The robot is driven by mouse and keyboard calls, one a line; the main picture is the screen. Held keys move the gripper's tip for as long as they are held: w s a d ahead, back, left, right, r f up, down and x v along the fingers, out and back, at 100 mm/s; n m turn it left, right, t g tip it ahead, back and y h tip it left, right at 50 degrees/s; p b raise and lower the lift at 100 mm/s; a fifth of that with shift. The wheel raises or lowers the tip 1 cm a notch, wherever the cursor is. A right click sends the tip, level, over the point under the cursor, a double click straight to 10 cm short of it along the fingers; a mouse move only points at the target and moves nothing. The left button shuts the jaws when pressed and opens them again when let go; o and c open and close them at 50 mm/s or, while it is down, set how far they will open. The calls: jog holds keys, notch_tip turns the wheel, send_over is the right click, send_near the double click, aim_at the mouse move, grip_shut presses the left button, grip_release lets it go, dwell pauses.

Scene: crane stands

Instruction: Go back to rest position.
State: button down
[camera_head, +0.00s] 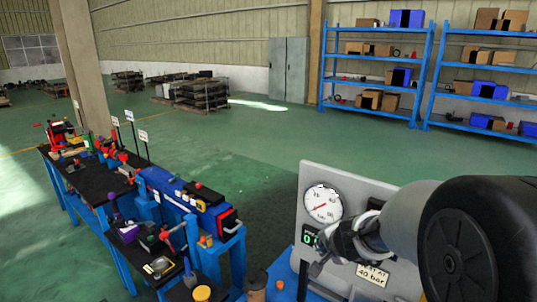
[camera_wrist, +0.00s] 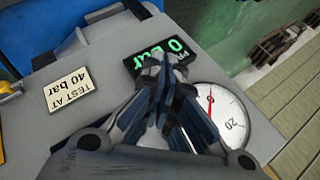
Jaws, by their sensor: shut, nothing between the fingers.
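My gripper (camera_head: 326,262) is in front of a grey test panel (camera_head: 316,180) at the lower right of the head view. Its fingers are shut and empty in the wrist view (camera_wrist: 160,62). The panel carries a round white dial gauge (camera_head: 322,204) with a red needle. It also has a green digital display (camera_wrist: 162,55) reading 0 bar and a label (camera_wrist: 68,93) reading "TEST AT 40 bar". In the wrist view the fingers lie over part of the display and the dial (camera_wrist: 225,110). I cannot tell whether they touch the panel.
A blue-framed workbench (camera_head: 100,190) with tools, a blue machine (camera_head: 175,190) and small parts stands at the left. Blue shelves (camera_head: 378,60) with boxes and a grey cabinet (camera_head: 288,70) stand at the back. The green floor (camera_head: 250,135) between is clear.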

jog(key=s+a+r+n+g+y+b, duration=0.1)
jog(key=s+a+r+n, duration=0.3)
jog(key=s, duration=0.3)
jog(key=s+a+r+n+y+b, duration=0.1)
jog(key=s+a+r+n+y, duration=0.2)
jog(key=s, duration=0.4)
jog(key=s+d+f+n+g+h, duration=0.1)
jog(key=s+d+n+h, duration=0.1)
jog(key=s, duration=0.8)
jog(key=s+d+f+n+g+h+b, duration=0.1)
jog(key=s+d+n+g+h, duration=0.1)
jog(key=s, duration=0.8)
jog(key=shift+s+d+f+n+h, duration=0.4)
jog(key=shift+d+n, duration=0.1)
jog(key=shift+d, duration=0.55)
